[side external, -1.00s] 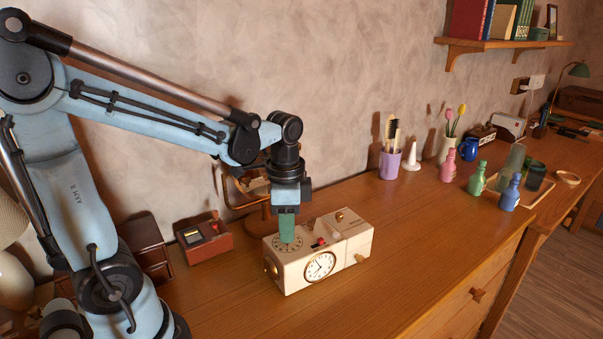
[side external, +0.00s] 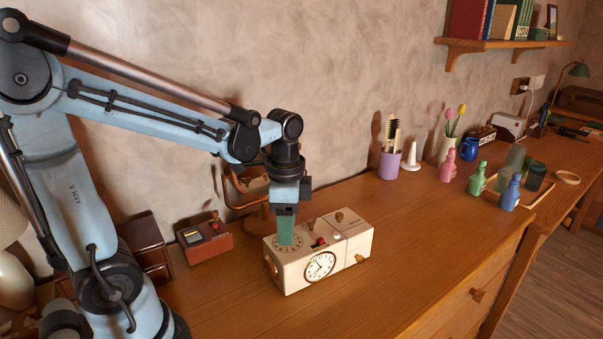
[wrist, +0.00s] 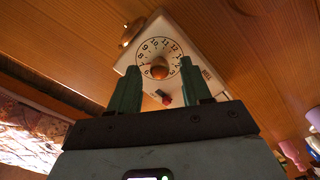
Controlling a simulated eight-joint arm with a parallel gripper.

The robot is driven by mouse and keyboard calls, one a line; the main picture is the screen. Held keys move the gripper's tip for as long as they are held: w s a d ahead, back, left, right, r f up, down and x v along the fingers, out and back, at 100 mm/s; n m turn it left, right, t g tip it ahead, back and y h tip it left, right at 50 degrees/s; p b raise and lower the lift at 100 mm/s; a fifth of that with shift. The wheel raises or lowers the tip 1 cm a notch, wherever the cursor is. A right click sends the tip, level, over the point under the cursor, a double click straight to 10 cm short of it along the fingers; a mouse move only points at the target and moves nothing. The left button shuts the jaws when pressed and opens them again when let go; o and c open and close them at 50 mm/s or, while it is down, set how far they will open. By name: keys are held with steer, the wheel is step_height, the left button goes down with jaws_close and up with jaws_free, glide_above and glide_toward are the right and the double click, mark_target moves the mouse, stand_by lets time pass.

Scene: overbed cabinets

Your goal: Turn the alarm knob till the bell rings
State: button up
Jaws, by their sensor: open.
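The cream alarm clock box (side external: 336,242) stands on the desk, with a round white clock face (side external: 320,266) on its front. Its top carries a numbered dial (side external: 287,242), seen clearly in the wrist view (wrist: 146,51), with a round brass-coloured knob (wrist: 159,69) at its centre. My gripper (side external: 286,241) points straight down over this dial. In the wrist view its green fingers (wrist: 160,65) are apart, one on each side of the knob. I cannot tell whether either touches it. The side view hides the knob behind the fingers.
A small red part (side external: 320,241) and upright brass pieces (side external: 339,216) are on the box top near my fingers. A red-brown box (side external: 204,240) stands to the left. A purple cup (side external: 390,164) and bottles (side external: 447,166) stand farther right. The desk in front is clear.

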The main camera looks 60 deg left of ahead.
step_height(320, 180, up, 12)
stand_by(0.6)
steer(key=shift+f, duration=0.1)
stand_by(0.4)
step_height(320, 180, down, 12)
steer(key=n, duration=2)
steer(key=shift+f+n, duration=0.1)
steer(key=shift+n, duration=0.2)
jaws_close()
